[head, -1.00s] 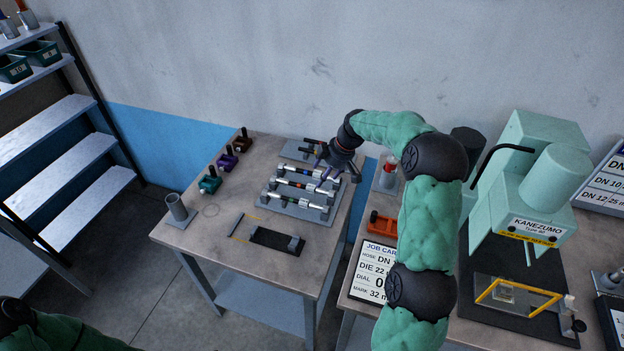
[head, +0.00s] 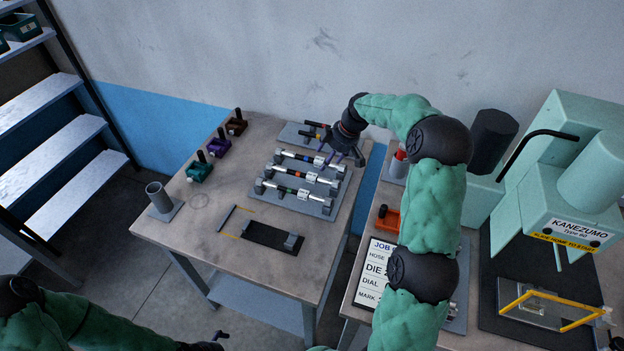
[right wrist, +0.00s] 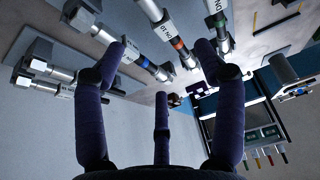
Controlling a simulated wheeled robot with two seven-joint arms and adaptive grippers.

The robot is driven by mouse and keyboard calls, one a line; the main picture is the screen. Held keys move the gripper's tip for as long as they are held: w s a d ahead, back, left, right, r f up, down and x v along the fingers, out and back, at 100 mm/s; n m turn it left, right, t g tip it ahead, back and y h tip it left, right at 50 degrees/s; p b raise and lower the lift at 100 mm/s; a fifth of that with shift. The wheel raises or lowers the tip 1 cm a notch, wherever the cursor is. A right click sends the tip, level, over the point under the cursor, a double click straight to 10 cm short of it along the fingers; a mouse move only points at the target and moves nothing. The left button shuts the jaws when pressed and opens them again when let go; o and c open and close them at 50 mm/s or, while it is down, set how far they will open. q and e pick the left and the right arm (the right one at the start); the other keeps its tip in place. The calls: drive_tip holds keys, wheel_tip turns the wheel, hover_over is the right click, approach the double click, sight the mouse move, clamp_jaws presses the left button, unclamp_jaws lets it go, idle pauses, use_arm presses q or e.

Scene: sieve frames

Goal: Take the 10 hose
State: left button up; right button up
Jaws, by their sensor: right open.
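Three short hoses with silver end fittings lie side by side on a grey rack (head: 270,203) on the left table. The far one has a blue band (head: 296,156), the middle one (head: 303,174) an orange-red band, the near one (head: 296,191) a green band. My right gripper (head: 335,160) is open and empty above the right end of the far hose. In the right wrist view its purple fingers (right wrist: 163,100) are spread below the hoses in the picture. DN labels show there on the red-banded (right wrist: 163,32) and green-banded (right wrist: 215,12) hoses. My left gripper (head: 208,346) is mostly cut off at the bottom edge.
Green, purple and brown handled blocks (head: 199,172) line the table's left side, with a grey cup (head: 159,198). A black tray (head: 273,238) lies in front of the rack. The Kanezumo press (head: 570,215) and job card (head: 376,270) are on the right table.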

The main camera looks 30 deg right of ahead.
hover_over(317, 175)
drive_tip(key=s+d, duration=0.1)
drive_tip(key=s, duration=0.1)
drive_tip(key=f, duration=0.4)
drive_tip(key=shift+w+f, duration=0.2)
drive_tip(key=shift+f, duration=0.15)
drive_tip(key=shift+d+b+x, duration=0.15)
drive_tip(key=shift+x, duration=1.25)
drive_tip(key=shift+d+b+x, duration=0.1)
drive_tip(key=shift+b+x, duration=0.05)
drive_tip(key=shift+x, duration=1.25)
clamp_jaws()
